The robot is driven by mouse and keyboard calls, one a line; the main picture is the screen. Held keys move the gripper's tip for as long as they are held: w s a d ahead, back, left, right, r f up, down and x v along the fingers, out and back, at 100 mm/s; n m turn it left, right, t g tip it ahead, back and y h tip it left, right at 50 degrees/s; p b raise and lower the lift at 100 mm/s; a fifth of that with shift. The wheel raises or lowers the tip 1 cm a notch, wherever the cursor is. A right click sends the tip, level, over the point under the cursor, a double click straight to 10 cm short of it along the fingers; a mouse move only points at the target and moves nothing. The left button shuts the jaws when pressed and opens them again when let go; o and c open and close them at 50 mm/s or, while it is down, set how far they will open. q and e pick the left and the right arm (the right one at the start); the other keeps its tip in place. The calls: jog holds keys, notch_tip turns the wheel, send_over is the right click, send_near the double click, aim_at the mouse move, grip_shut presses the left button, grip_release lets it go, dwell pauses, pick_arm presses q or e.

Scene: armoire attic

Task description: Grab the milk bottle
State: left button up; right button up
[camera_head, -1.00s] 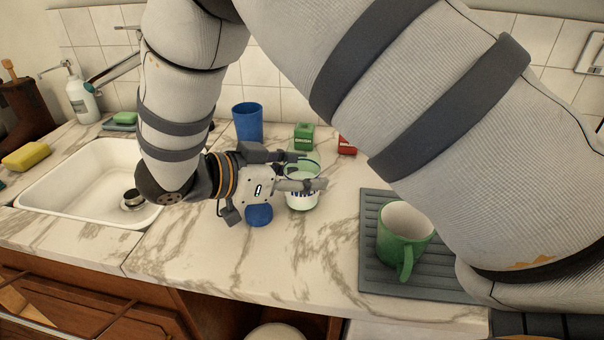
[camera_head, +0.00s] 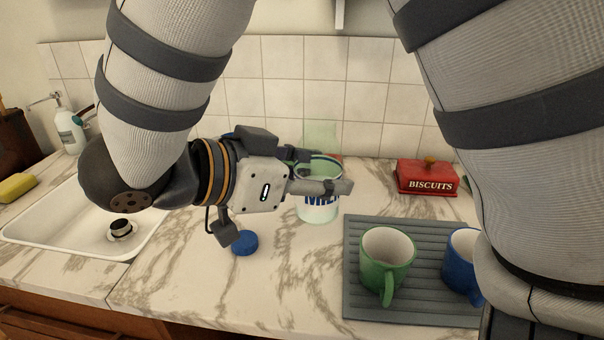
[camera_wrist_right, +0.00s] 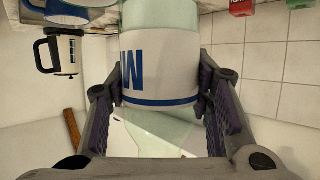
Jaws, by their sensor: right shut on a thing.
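The milk bottle (camera_head: 318,211) is pale green and see-through, with a white label and blue lettering. It stands roughly upright over the counter in the head view; I cannot tell if its base touches. My right gripper (camera_head: 335,186) reaches it from the left and is shut on it, with fingers on both sides. In the right wrist view, the bottle (camera_wrist_right: 160,70) is between the two dark finger pads (camera_wrist_right: 157,105), at the label. The gripper hides part of the bottle in the head view. My left gripper is not in view.
A small blue round thing (camera_head: 245,243) lies on the marble counter (camera_head: 210,285) below the gripper. A green mug (camera_head: 387,260) and a blue mug (camera_head: 461,262) stand on a grey mat (camera_head: 360,303). A red biscuits tin (camera_head: 426,180) is behind. A sink (camera_head: 60,236) is at left.

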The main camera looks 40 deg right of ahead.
jog(key=shift+s+a+r, duration=0.15)
jog(key=shift+s+r, duration=0.2)
jog(key=shift+s, duration=0.4)
jog(key=shift+s+a+r, duration=0.2)
jog(key=shift+s+r, duration=0.1)
jog(key=shift+s, duration=0.45)
jog(key=shift+s+a+r, duration=0.15)
jog(key=shift+s+r, duration=0.2)
jog(key=shift+s, duration=0.4)
